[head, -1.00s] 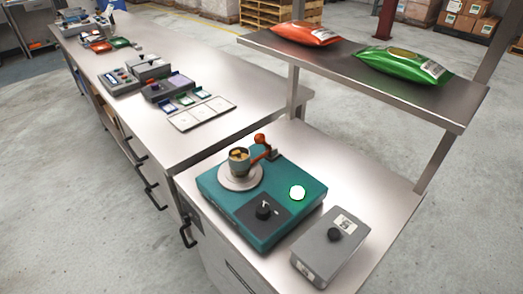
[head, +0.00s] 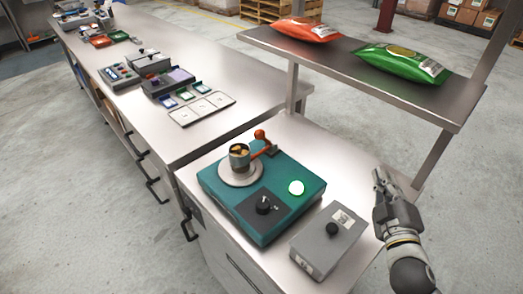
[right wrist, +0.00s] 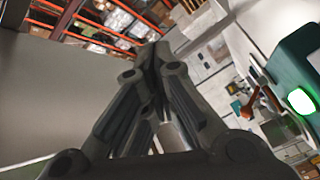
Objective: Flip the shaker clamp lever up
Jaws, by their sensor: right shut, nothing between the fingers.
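The teal shaker (head: 231,209) stands on the steel bench, with a black knob (head: 263,205) and a lit green light (head: 296,188). A cup with yellowish contents (head: 239,158) sits on its round plate. The orange-red clamp lever (head: 261,144) is beside the cup, tilted, with its ball end raised above its pivot. It also shows in the right wrist view (right wrist: 262,100), at the right. My right gripper (head: 379,177) is shut and empty, to the right of the shaker and well apart from the lever. My left gripper is not in view.
A grey box with a black knob (head: 313,255) stands between the shaker and my right arm. A raised shelf (head: 345,57) with a red bag (head: 304,29) and a green bag (head: 401,63) overhangs the back.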

